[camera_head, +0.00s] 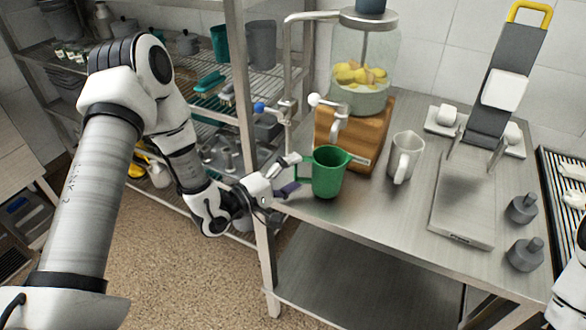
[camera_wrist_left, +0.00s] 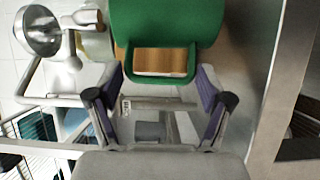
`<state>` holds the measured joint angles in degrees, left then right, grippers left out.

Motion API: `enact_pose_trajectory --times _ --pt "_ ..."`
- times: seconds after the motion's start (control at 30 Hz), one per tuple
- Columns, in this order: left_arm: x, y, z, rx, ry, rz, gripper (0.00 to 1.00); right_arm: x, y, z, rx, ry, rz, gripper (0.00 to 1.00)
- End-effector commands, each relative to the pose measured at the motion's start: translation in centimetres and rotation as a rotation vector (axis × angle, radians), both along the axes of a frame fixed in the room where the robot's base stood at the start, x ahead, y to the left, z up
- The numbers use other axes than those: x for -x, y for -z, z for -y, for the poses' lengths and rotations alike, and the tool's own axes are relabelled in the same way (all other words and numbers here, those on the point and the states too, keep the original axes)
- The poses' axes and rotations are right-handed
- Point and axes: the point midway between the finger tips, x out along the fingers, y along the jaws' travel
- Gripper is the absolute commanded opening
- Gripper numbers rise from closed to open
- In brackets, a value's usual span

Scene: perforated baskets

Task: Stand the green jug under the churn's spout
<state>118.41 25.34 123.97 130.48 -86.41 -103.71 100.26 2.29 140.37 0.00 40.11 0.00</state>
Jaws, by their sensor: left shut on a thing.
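The green jug (camera_head: 330,176) is upright at the left front of the steel table, its handle facing left. I cannot tell whether its base touches the table. My left gripper (camera_head: 291,176) is shut on the jug's handle, which also shows between the fingers in the left wrist view (camera_wrist_left: 162,80). The churn (camera_head: 362,62) is a clear jar with yellow pieces inside, on a wooden stand. Its spout (camera_head: 336,128) is on the front left, behind and above the jug; the jug stands in front of the spout. My right gripper is not in view.
A pale jug (camera_head: 405,158) stands just right of the green jug. A flat steel plate device (camera_head: 466,200) and grey weights (camera_head: 524,208) are farther right.

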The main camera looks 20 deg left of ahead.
Motion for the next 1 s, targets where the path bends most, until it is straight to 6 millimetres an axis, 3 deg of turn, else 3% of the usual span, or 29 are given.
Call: enact_pose_trajectory --times 0.1,0.97,1.0 --pt "0.0 0.8 0.0 0.0 0.001 0.0 0.38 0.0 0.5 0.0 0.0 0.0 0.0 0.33" --pt "0.0 1.8 0.0 0.0 0.001 0.0 0.38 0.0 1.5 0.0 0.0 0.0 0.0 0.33" --pt "0.0 1.7 0.0 0.0 0.001 0.0 0.9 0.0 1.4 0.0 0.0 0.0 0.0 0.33"
